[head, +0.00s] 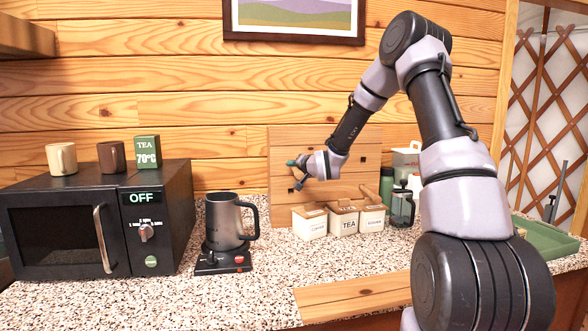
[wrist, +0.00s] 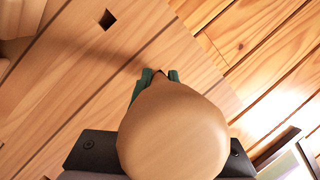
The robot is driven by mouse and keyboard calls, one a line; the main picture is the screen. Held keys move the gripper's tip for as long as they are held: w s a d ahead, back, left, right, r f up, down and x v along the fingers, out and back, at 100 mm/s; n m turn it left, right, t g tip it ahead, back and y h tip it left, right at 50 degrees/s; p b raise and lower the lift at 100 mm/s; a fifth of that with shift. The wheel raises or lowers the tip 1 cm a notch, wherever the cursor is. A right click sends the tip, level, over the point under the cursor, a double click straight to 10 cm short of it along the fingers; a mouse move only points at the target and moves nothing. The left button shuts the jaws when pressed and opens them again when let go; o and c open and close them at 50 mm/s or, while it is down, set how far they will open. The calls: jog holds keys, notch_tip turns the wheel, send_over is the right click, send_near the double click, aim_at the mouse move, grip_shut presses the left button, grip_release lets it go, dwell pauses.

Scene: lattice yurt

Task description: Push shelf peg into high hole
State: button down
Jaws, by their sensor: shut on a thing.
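The shelf peg (wrist: 172,130) shows in the wrist view as a smooth tan wooden piece with a rounded end towards the camera. My gripper (wrist: 160,77) has green fingertips on either side of it and is shut on it. The wooden board (wrist: 65,75) lies just beyond the fingertips; whether the peg touches it is hidden. A dark square hole (wrist: 108,19) shows at upper left of the peg. A small dark patch shows between the fingertips, mostly covered. In the head view, my gripper (head: 292,164) is in front of the upright board (head: 286,142); the peg is not clear there.
Below my gripper stand white lidded boxes, one marked TEA (head: 344,220), and a French press (head: 402,208). A kettle (head: 224,222) stands left of them, beside a black microwave (head: 60,235). A green tray (head: 548,236) lies at right. The front counter is clear.

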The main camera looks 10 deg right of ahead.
jog(key=shift+w, duration=0.85)
jog(key=c, duration=0.7)
grip_release()
jog(key=shift+f, duration=0.1)
jog(key=shift+o, duration=0.2)
jog(key=v, duration=1)
jog(key=shift+s, duration=0.3)
jog(key=shift+d, duration=0.1)
